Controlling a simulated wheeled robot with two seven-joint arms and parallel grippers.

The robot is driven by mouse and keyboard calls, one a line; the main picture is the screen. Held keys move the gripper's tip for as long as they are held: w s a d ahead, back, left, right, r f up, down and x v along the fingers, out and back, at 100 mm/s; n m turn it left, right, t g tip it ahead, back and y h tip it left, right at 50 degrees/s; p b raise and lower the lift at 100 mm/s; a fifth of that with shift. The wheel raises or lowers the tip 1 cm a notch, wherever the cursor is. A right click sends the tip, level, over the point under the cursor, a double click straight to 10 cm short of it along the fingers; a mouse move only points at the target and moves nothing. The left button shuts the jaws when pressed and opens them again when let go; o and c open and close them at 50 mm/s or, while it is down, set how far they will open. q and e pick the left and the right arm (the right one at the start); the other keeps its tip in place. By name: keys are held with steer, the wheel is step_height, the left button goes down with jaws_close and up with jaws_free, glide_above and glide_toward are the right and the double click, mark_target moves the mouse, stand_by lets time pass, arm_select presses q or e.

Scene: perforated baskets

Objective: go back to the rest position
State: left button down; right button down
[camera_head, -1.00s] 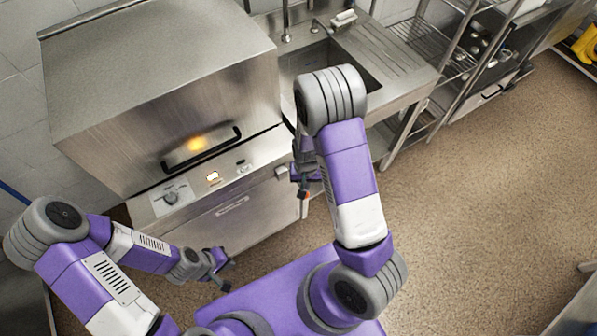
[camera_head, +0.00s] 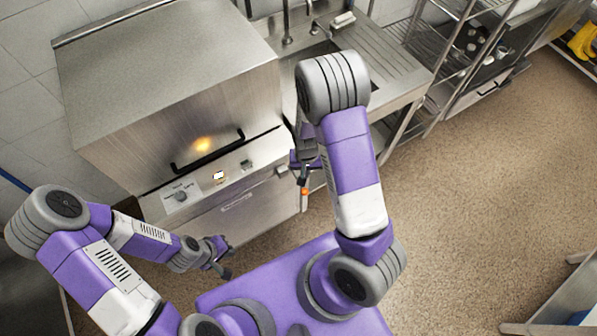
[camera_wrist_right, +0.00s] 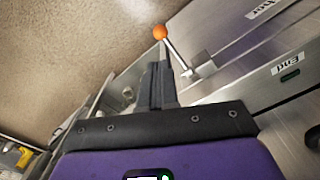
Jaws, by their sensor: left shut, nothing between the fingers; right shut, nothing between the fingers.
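My left gripper (camera_head: 222,262) is at the lower left in the head view, in front of the steel machine's lower panel. It is small there, shut and empty. My right gripper (camera_head: 304,174) hangs below the grey wrist joint of my raised right arm, beside the machine's right front corner. In the right wrist view its dark fingers (camera_wrist_right: 157,88) are together with nothing between them. An orange ball (camera_wrist_right: 160,32) on a metal lever shows just beyond the fingertips; I cannot tell whether they touch. The orange ball also shows in the head view (camera_head: 304,190).
The steel hood machine (camera_head: 165,75) with a black handle (camera_head: 208,152) and a knob panel stands ahead. A sink counter (camera_head: 385,75) and wire racks (camera_head: 440,60) are to its right. Brown floor (camera_head: 480,190) is clear at the right. A steel table (camera_head: 570,295) stands at the lower right.

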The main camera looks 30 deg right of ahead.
steer(key=shift+f, duration=0.15)
steer(key=s+a+f+n+y+b, duration=0.2)
steer(key=s+a+f+y+b, duration=0.2)
steer(key=s+a+f+b, duration=0.4)
steer(key=s+a+f, duration=0.2)
steer(key=a+f, duration=0.3)
steer(key=f, duration=0.2)
steer(key=shift+s+f+t, duration=0.2)
steer(key=shift+s+t, duration=0.05)
steer(key=shift+t, duration=0.05)
